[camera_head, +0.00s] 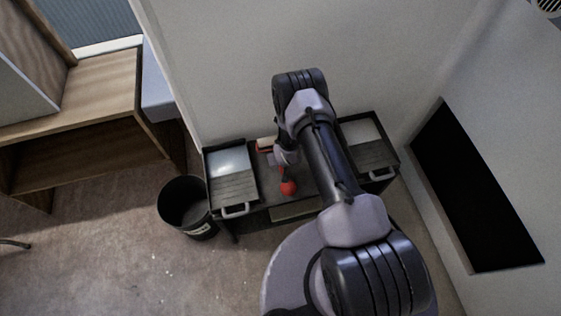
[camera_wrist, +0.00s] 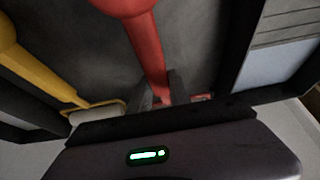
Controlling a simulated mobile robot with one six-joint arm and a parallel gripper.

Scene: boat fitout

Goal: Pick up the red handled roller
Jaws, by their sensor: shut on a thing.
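The red handled roller (camera_wrist: 145,38) shows its thick red handle running up out of the wrist view. Its narrower part passes between the two fingers of my gripper (camera_wrist: 162,90), which is shut on it. In the head view the round red handle end (camera_head: 288,188) shows just below my wrist, over the black cart. A pale roller sleeve with red beside it (camera_head: 266,144) shows left of my arm at the back of the cart. My wrist hides the grip itself in the head view. I cannot tell whether the roller is clear of the surface.
A yellow handled roller (camera_wrist: 35,68) lies left in the wrist view. Paint trays stand at the left (camera_head: 232,181) and right (camera_head: 375,155) of the black cart. A black bucket (camera_head: 186,205) stands left of it. Walls close in behind and right.

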